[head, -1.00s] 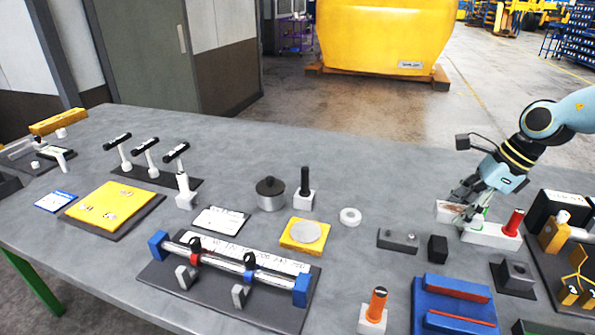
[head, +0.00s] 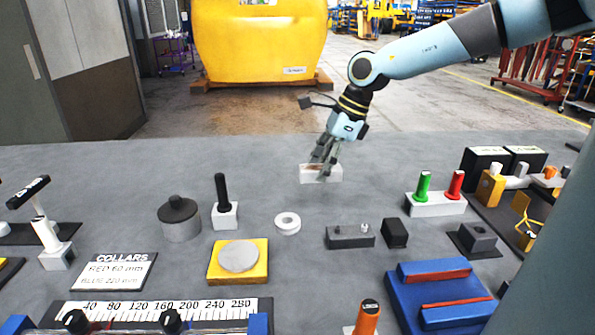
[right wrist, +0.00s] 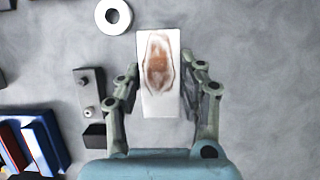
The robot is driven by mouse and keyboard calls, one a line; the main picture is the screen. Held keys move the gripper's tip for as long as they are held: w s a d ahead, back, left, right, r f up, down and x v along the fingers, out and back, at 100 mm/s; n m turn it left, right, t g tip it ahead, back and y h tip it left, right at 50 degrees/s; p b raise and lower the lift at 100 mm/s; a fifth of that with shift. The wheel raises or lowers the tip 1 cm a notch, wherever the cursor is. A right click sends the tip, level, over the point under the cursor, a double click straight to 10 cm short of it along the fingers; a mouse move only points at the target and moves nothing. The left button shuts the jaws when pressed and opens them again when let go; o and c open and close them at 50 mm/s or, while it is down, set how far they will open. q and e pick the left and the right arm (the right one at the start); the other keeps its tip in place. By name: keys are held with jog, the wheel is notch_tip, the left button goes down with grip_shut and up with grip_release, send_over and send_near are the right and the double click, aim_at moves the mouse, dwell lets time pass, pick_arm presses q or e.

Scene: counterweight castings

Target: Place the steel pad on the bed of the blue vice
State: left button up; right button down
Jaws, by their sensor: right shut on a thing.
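My right gripper (head: 323,168) is shut on a pale rectangular block with a brown patch on its face, which I take for the steel pad (head: 307,175). In the right wrist view the pad (right wrist: 158,104) sits between the two fingers (right wrist: 160,98). It appears held above the table, but its height is hard to tell. The blue vice (head: 410,312) with red jaw strips is at the front right of the head view, nearer than the pad. Part of it shows at the left of the right wrist view (right wrist: 52,138). My left gripper is not in view.
A stand with green and red handles (head: 436,208) is to the right. An orange-handled piece (head: 367,318) is left of the vice.

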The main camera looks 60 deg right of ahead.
aim_at(294, 200)
jog(key=w+f+b, duration=0.1)
jog(key=w+b, duration=0.1)
jog(key=b, duration=0.1)
jog(key=w+f+b, duration=0.1)
jog(key=w+b, duration=0.1)
jog(key=shift+a+f, duration=0.25)
jog(key=shift+f, duration=0.05)
jog(key=shift+w+a+f+b, duration=0.1)
jog(key=shift+w+f+b, duration=0.2)
jog(key=shift+w, duration=0.4)
notch_tip(294, 200, down, 4)
jog(key=shift+f, duration=0.15)
jog(key=c, duration=0.8)
grip_release()
